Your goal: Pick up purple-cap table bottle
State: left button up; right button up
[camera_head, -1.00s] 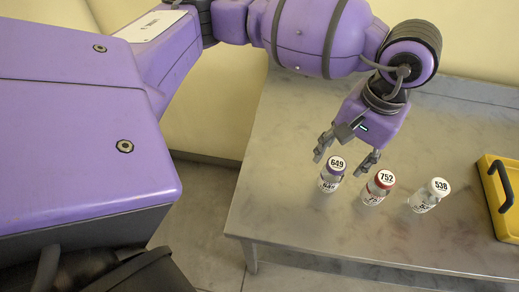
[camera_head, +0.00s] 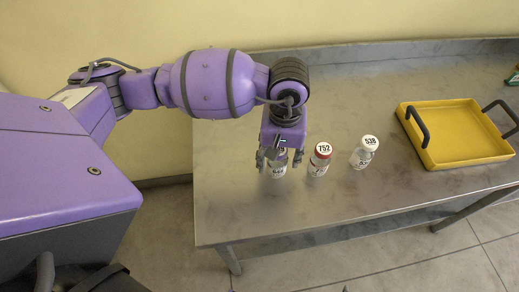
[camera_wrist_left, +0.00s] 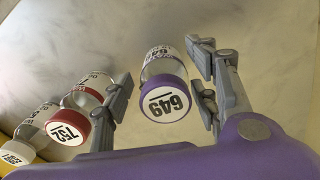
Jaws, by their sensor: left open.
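The purple-cap bottle, labelled 649, (camera_head: 279,171) stands upright on the metal table, partly hidden by my left gripper (camera_head: 279,160) in the head view. In the left wrist view the bottle (camera_wrist_left: 165,84) shows its white-topped cap with a purple rim. It lies between the two spread fingers of my left gripper (camera_wrist_left: 162,80), closer to the right finger. The gripper is open, and I see a gap on the left side of the bottle. Whether the right finger touches it I cannot tell. My right gripper is not in view.
A red-cap bottle labelled 752 (camera_head: 319,160) stands close to the right of the gripper, with a white-cap bottle labelled 538 (camera_head: 363,153) beyond it. A yellow tray with dark handles (camera_head: 455,160) is farther right. The metal table (camera_head: 250,215) is clear in front.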

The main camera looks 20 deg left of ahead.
pick_arm(q)
jog(key=shift+f, duration=1.15)
jog(key=c, duration=1.2)
jog(key=shift+r, duration=0.1)
jog(key=shift+w+r, duration=0.1)
jog(key=shift+r, duration=0.5)
jog(key=s+d+r, duration=0.2)
jog(key=d+r, duration=0.1)
jog(key=s+d+r+b, duration=0.1)
jog(key=s+d+r, duration=0.2)
jog(key=d+r, duration=0.1)
jog(key=s+d+r, duration=0.3)
jog(key=d+r, duration=0.1)
jog(key=shift+s+d+r, duration=0.15)
jog(key=shift+s+r, duration=0.05)
jog(key=shift+r, duration=0.05)
